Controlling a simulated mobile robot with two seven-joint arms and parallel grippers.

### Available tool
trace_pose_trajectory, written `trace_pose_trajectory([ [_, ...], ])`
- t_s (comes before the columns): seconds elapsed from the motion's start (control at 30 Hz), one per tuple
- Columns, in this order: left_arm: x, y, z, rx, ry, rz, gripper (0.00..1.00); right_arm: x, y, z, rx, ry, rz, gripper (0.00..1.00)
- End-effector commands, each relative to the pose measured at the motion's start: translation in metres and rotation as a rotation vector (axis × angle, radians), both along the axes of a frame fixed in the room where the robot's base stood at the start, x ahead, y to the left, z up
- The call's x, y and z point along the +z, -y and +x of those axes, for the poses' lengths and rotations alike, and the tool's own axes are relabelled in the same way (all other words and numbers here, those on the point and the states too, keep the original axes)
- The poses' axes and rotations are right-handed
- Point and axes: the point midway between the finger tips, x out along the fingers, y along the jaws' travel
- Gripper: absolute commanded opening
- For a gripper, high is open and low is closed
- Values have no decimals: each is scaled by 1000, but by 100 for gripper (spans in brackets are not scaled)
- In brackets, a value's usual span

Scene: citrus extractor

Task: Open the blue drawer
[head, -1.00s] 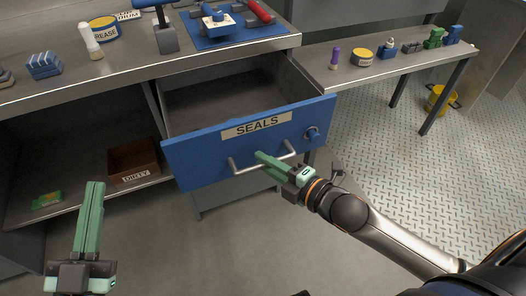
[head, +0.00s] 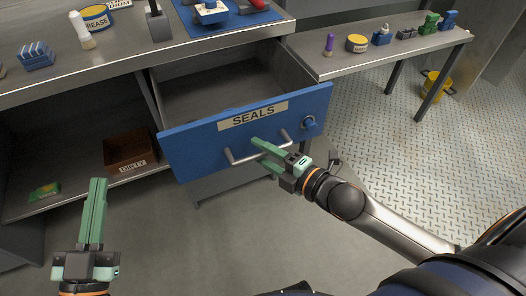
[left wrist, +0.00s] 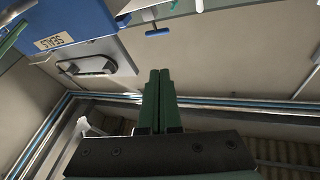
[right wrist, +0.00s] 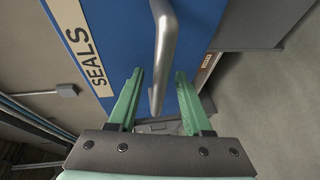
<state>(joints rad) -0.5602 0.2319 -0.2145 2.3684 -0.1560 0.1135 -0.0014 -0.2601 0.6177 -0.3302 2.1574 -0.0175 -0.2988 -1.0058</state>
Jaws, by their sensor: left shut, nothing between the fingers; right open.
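The blue drawer (head: 200,149) with the SEALS label stands pulled out from under the bench, its empty-looking grey inside showing. Its grey bar handle (head: 236,160) is on the front face. My right gripper (head: 258,150) is open at the handle. In the right wrist view the handle (right wrist: 165,45) lies between the two spread green fingers, with a gap on each side. My left gripper (head: 98,182) is shut and empty, low at the left, apart from the drawer. The left wrist view shows its fingers together (left wrist: 159,72) and the SEALS front (left wrist: 75,22) at upper left.
A blue knob (head: 309,123) sits on the drawer front's right side. The metal bench (head: 120,65) above carries tools and a tin. A brown DIRTY bin (head: 130,148) and a green-yellow packet (head: 45,191) lie on the lower shelf. Floor before the drawer is clear.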

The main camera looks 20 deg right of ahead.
Motion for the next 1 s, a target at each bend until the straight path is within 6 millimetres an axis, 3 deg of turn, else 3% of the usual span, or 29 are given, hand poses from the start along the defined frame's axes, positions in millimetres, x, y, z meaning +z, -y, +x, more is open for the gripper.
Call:
trace_pose_trajectory([
  [0.3,-2,-1,2,4,-28,-1,0,2,6,-12,-1,-2,-2,50],
  [0.43,-34,-2,6,20,-147,0,0,6,12,-28,0,-4,-1,50],
  [1.0,-118,-7,1,61,-497,2,0,19,44,-96,-1,-4,0,50],
])
